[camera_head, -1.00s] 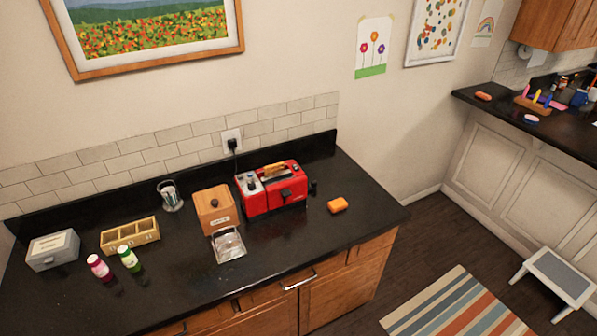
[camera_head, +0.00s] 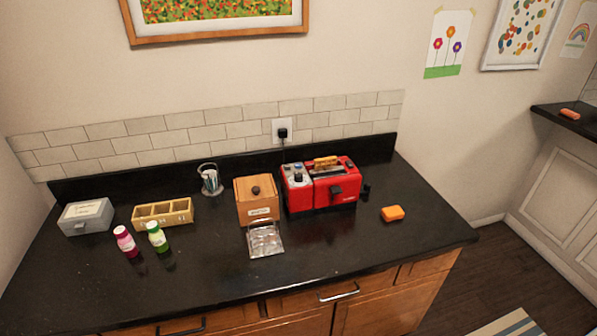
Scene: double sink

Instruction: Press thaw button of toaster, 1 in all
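A red toaster (camera_head: 321,186) stands on the black counter towards its back right. It has a grey control panel (camera_head: 297,177) with knobs at its left end and a dark lever on its front. A piece of toast (camera_head: 326,162) shows in its top slot. The thaw button is too small to make out. Neither of my grippers is in view.
A wooden box (camera_head: 256,201) stands just left of the toaster, with a clear glass dish (camera_head: 265,240) in front. An orange sponge-like block (camera_head: 392,213) lies to the right. Two bottles, a wooden tray (camera_head: 163,213) and a grey box (camera_head: 87,216) stand at left. The front of the counter (camera_head: 210,285) is clear.

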